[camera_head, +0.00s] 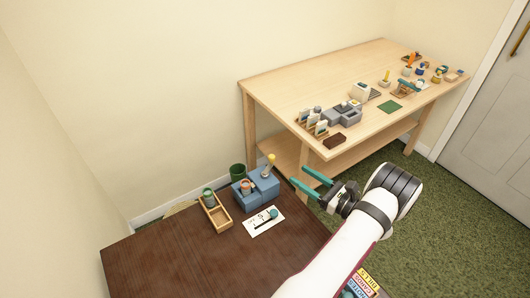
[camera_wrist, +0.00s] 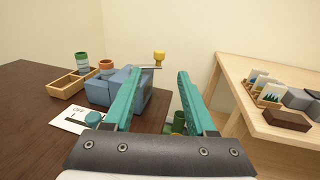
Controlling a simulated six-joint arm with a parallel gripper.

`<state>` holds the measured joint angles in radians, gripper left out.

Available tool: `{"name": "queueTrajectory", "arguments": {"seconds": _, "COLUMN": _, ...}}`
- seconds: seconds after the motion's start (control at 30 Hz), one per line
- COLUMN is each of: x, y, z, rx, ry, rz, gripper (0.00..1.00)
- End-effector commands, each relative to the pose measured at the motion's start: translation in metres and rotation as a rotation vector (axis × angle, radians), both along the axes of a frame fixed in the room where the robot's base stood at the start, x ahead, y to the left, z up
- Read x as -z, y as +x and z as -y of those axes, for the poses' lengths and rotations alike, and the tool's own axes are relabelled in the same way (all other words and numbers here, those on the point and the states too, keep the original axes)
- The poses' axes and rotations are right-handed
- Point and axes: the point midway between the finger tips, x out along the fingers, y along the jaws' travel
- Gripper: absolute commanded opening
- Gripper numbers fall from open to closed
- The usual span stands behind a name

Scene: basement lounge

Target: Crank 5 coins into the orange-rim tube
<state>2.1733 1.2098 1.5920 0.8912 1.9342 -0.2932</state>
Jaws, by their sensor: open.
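A blue coin machine (camera_head: 262,192) stands on the dark table. Its crank has an upright yellow knob (camera_head: 270,159), also in the wrist view (camera_wrist: 159,57). The orange-rim tube (camera_head: 246,186) sits at the machine's left side; its orange rim shows in the wrist view (camera_wrist: 106,64), its lower part hidden. My gripper (camera_head: 297,175) is open and empty, to the right of the machine, with its teal fingers pointing towards it. In the wrist view the knob appears beyond and between the fingertips (camera_wrist: 160,75), apart from them. No coins can be made out.
A wooden tray (camera_head: 224,222) holds a green-rim tube (camera_head: 208,194). A white card (camera_head: 257,226) with a teal knob (camera_head: 273,213) lies in front of the machine. A dark green bin (camera_head: 237,171) stands behind. A light wooden table (camera_head: 300,93) with small objects stands at the right.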

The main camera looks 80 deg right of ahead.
Motion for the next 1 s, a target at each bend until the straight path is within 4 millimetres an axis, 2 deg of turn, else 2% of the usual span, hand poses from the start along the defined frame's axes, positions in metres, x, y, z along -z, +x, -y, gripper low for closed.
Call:
{"name": "queueTrajectory", "arguments": {"seconds": 0.3, "x": 0.001, "y": 0.073, "z": 0.042, "rx": -0.008, "ry": 0.001, "rz": 0.002, "gripper": 0.56}}
{"name": "queueTrajectory", "arguments": {"seconds": 0.5, "x": 0.001, "y": 0.111, "z": 0.065, "rx": -0.007, "ry": 0.003, "rz": 0.003, "gripper": 0.56}}
{"name": "queueTrajectory", "arguments": {"seconds": 0.7, "x": 0.000, "y": 0.128, "z": 0.076, "rx": -0.005, "ry": 0.003, "rz": 0.003, "gripper": 0.56}}
{"name": "queueTrajectory", "arguments": {"seconds": 1.0, "x": 0.001, "y": 0.130, "z": 0.078, "rx": -0.004, "ry": 0.003, "rz": 0.004, "gripper": 0.56}}
